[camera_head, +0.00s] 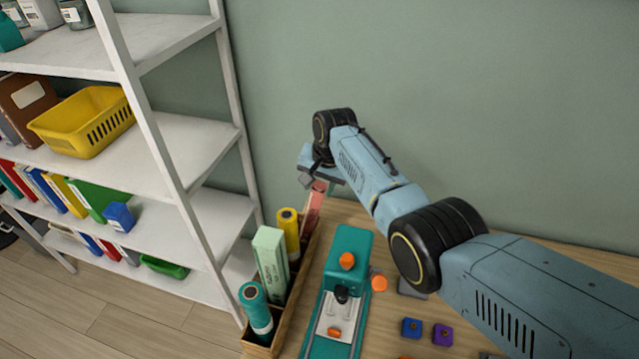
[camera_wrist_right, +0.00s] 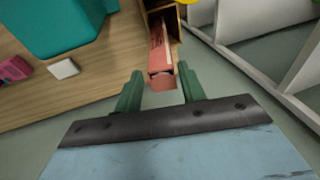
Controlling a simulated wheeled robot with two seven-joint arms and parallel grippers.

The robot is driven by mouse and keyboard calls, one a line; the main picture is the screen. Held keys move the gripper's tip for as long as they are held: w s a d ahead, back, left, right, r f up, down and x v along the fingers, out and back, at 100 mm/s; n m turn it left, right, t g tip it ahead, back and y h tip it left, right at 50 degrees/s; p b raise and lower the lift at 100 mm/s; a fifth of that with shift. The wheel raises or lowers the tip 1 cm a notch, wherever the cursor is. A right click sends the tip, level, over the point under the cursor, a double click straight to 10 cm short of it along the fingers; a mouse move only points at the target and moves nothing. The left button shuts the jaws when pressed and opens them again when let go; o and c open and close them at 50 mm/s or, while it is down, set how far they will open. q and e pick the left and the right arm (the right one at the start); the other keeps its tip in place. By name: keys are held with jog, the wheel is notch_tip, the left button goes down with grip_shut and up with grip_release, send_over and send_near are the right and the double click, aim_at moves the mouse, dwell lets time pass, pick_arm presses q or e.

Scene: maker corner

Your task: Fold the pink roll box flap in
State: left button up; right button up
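The pink roll box (camera_head: 314,203) stands at the far end of the wooden holder in the head view, partly hidden by my right gripper (camera_head: 310,179). In the right wrist view the pink roll box (camera_wrist_right: 158,48) sits in a compartment, and its pink flap (camera_wrist_right: 162,82) sticks out at the end nearest the gripper. My left gripper is not in view.
The wooden holder (camera_head: 257,350) also holds a teal roll (camera_head: 256,310), a pale green box (camera_head: 271,262) and a yellow roll (camera_head: 289,235). A teal machine (camera_head: 349,250) stands to its right. A white shelf (camera_head: 190,150) is on the left; the wall is behind.

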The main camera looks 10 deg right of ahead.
jog(key=shift+r, duration=0.15)
jog(key=v, duration=1.3)
jog(key=shift+p, duration=0.3)
